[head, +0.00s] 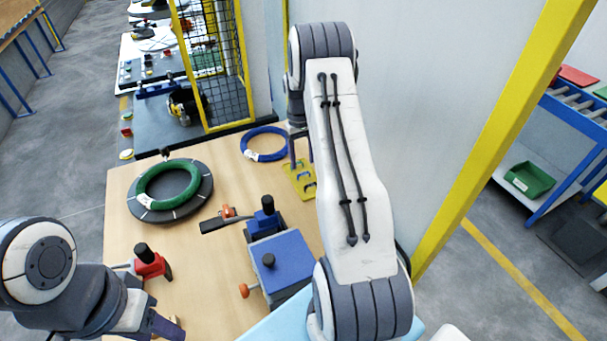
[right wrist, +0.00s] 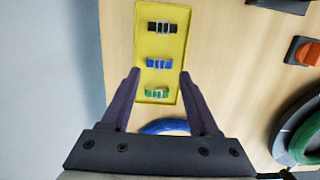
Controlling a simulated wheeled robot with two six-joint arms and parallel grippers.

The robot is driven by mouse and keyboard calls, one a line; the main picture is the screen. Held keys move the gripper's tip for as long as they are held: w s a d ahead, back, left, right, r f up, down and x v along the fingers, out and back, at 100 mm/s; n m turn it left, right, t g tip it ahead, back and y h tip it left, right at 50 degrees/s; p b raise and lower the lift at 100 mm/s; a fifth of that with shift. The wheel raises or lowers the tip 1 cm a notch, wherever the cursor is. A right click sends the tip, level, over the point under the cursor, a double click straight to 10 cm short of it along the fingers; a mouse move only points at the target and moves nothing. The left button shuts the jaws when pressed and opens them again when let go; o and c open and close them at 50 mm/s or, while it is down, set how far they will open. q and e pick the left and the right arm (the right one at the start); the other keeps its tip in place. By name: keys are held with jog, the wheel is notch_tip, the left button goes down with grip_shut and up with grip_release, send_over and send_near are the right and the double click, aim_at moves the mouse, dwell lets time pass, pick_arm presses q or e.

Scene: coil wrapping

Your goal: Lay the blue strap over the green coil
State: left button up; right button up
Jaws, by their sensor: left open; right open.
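The green coil (head: 176,203) lies on a round dark plate (head: 203,193) at the table's far left in the head view. The blue strap (right wrist: 159,63) lies in the yellow tray (right wrist: 143,22), between a black strap (right wrist: 162,27) and a green strap (right wrist: 157,92). The tray also shows in the head view (head: 293,167), partly hidden by my right arm. My right gripper (right wrist: 160,74) is open and empty over the tray, its fingers on either side of the straps. My left gripper (head: 168,328) is open at the bottom left, partly cut off by the frame.
A blue block device (head: 283,262) and a red clamp with a black knob (head: 152,264) stand on the wooden table (head: 118,232). A black tool with an orange part (head: 214,224) lies between. A wall stands behind my right arm.

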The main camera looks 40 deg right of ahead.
aim_at(304, 173)
jog(key=shift+s+f, duration=0.1)
jog(key=shift+f, duration=0.3)
jog(key=f+p, duration=0.1)
jog(key=f, duration=0.1)
jog(key=f+p, duration=0.1)
jog(key=shift+s+f, duration=0.2)
jog(key=shift+f, duration=0.5)
grip_shut()
